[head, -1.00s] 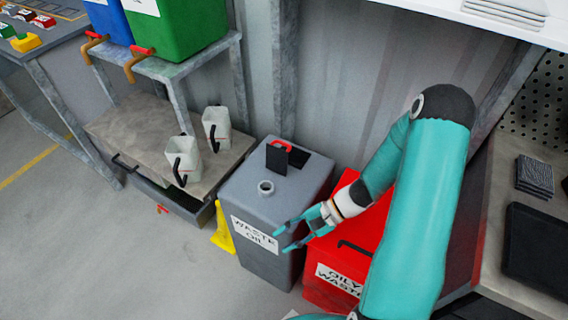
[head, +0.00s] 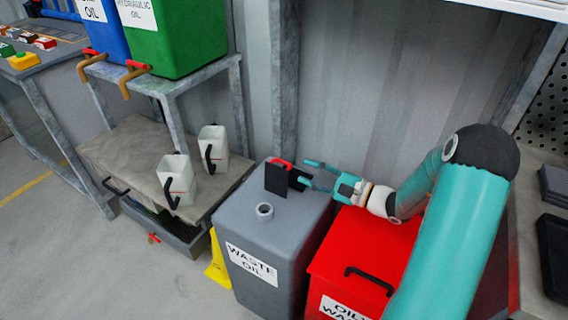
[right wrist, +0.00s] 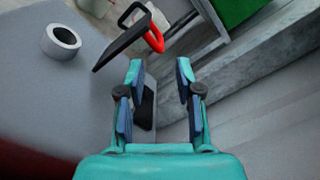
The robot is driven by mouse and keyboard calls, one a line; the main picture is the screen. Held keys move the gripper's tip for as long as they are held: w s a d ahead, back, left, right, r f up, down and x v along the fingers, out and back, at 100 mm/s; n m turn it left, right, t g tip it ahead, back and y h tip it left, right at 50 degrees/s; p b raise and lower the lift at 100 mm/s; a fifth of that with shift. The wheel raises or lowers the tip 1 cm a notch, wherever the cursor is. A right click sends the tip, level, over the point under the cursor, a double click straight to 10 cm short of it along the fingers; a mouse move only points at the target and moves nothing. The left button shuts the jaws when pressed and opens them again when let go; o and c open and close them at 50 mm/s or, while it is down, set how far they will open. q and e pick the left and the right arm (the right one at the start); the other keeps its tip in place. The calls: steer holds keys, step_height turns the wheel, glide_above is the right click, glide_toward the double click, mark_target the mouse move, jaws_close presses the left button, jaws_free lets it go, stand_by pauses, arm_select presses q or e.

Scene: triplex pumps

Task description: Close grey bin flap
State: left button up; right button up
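The grey waste oil bin (head: 255,240) stands in the middle of the head view. Its black flap (head: 278,180) with a red handle (head: 284,163) stands upright on the bin top, beside a dark opening. The flap also shows in the right wrist view (right wrist: 122,42), ahead and left of the fingers, with the red handle (right wrist: 153,38) on it. My right gripper (head: 308,173) is open and empty, just right of the flap; its fingers (right wrist: 158,72) point toward the flap and look apart from it. My left gripper is not in view.
A red oily waste bin (head: 345,262) with a black handle stands right of the grey bin, under my right arm. A round neck (head: 264,211) rises from the grey bin top. Two white jugs (head: 177,180) stand on the bench at left. A metal post (head: 284,80) is behind.

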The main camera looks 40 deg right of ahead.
mark_target(291, 164)
steer(key=x, duration=0.8)
steer(key=shift+f, duration=0.1)
jaws_close()
steer(key=shift+w, duration=0.1)
